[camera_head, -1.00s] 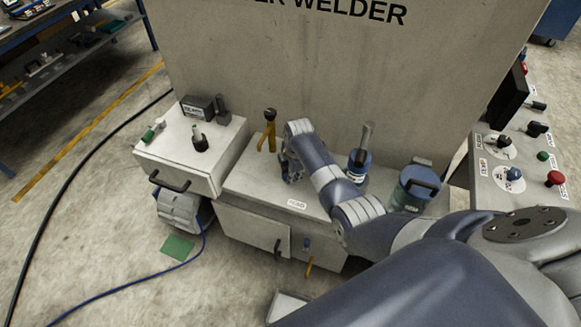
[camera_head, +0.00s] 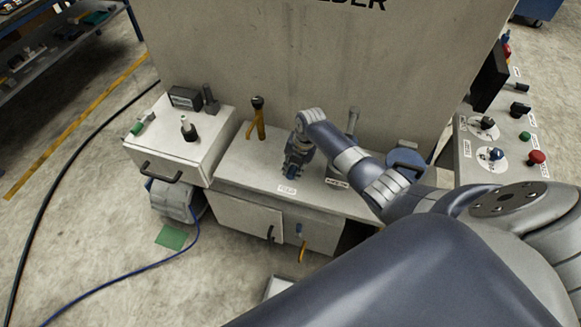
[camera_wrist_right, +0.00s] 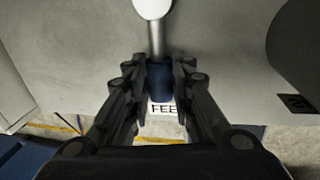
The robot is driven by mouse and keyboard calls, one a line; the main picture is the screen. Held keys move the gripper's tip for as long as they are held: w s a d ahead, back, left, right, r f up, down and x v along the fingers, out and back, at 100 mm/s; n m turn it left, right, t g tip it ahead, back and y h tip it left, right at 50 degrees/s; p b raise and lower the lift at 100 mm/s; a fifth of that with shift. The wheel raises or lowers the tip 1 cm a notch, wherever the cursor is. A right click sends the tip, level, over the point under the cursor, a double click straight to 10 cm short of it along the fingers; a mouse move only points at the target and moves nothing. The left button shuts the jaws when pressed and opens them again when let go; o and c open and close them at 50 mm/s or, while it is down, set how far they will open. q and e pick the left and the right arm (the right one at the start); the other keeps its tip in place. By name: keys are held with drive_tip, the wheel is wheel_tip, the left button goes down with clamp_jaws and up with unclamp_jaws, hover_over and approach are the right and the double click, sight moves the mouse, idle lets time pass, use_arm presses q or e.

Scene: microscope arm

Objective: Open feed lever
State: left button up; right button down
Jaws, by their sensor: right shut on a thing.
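The feed lever (camera_wrist_right: 160,80) shows in the right wrist view as a blue body with a metal rod and a pale round end above it. A white label starting "FEE" (camera_wrist_right: 163,108) is just below it. My right gripper (camera_wrist_right: 156,76) has a black finger on each side of the blue body and is shut on it. In the head view my right gripper (camera_head: 294,170) is low over the bench, behind the feed label (camera_head: 286,188), and hides most of the lever. My left gripper is not in view.
A grey lever (camera_head: 352,122) stands to the right, partly behind my arm. A raised white box (camera_head: 180,150) with small controls is at left, and a button panel (camera_head: 500,150) at far right. The welder wall rises behind.

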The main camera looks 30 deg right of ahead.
drive_tip(key=shift+s+d+n, duration=0.15)
drive_tip(key=shift+n, duration=0.15)
drive_tip(key=c, duration=1.4)
unclamp_jaws()
wheel_tip(320, 180, up, 12)
drive_tip(key=s+d, duration=0.1)
drive_tip(key=shift+s+d, duration=0.3)
drive_tip(key=shift+s, duration=0.05)
drive_tip(key=shift+f, duration=0.15)
